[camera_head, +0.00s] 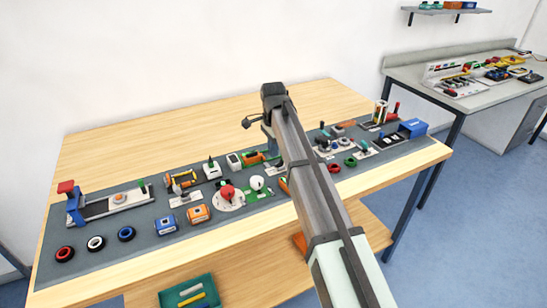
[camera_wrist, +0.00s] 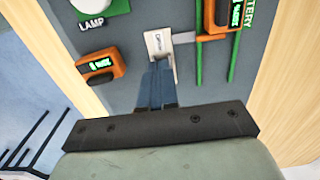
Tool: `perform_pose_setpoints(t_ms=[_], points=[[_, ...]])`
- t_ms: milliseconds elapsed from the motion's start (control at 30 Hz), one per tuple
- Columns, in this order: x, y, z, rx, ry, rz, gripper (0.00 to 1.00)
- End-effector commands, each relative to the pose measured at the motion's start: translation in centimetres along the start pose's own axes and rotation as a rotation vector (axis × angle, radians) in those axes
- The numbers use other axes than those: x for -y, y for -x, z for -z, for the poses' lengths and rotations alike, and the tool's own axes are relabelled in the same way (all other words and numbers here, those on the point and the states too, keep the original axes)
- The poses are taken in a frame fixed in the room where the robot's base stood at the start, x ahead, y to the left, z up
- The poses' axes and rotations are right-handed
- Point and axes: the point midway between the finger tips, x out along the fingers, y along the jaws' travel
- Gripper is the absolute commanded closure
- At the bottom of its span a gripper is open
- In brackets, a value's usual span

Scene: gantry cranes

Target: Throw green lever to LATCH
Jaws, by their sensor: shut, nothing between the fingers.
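My gripper (camera_wrist: 160,72) is shut and empty, its blue-grey fingers together and pointing down at the panel. In the wrist view its tips overlap the lower part of a small white plate (camera_wrist: 156,42) with dark lettering too small to read surely. What lies under the fingers is hidden, and I cannot tell whether the tips touch it. In the head view the gripper (camera_head: 270,141) is over the middle of the grey mat (camera_head: 190,235), partly hidden by my arm.
In the wrist view a green LAMP board (camera_wrist: 105,8), an orange meter (camera_wrist: 98,69) and an orange battery holder (camera_wrist: 222,18) with green strips surround the fingers. In the head view a blue crane-like frame (camera_head: 75,207) stands left and a blue box (camera_head: 413,128) right. The wooden table's back is clear.

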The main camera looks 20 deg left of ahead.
Motion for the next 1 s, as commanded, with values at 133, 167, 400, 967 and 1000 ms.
perform_pose_setpoints(t_ms=[133, 167, 400, 967, 1000], points=[[0.1, 1.2, 0.0, 0.000, 0.000, 0.001, 1.00], [0.1, 1.5, 0.0, 0.000, 0.000, 0.001, 1.00], [0.1, 3.4, 0.0, 0.000, 0.000, 0.001, 1.00], [0.0, 4.7, 0.0, 0.000, 0.000, 0.000, 1.00], [0.0, 4.7, 0.0, 0.000, 0.000, 0.000, 1.00]])
